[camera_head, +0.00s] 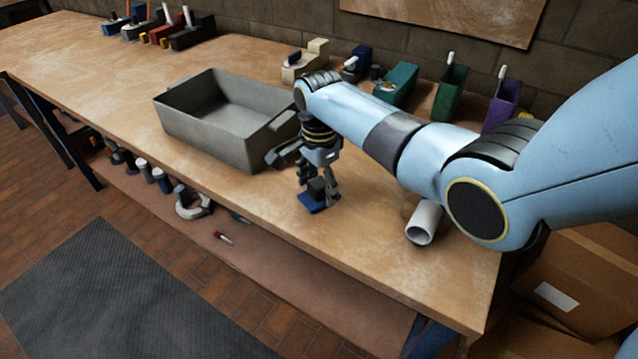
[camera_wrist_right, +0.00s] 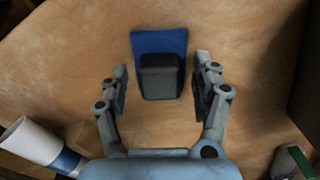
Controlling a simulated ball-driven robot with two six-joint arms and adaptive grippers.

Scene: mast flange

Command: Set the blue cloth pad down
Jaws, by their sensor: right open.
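The blue cloth pad (camera_head: 308,204) lies flat on the wooden bench near its front edge. It also shows in the right wrist view (camera_wrist_right: 160,41), with a dark block (camera_wrist_right: 161,78) on top of it. My right gripper (camera_head: 319,186) is over the pad, pointing down. In the wrist view its open fingers (camera_wrist_right: 165,80) stand on either side of the dark block, with a gap on each side. My left gripper is not in view.
A grey open bin (camera_head: 205,134) stands just left of my right gripper. A white tube (camera_head: 424,222) lies to the right. Colored holders (camera_head: 450,92) line the back.

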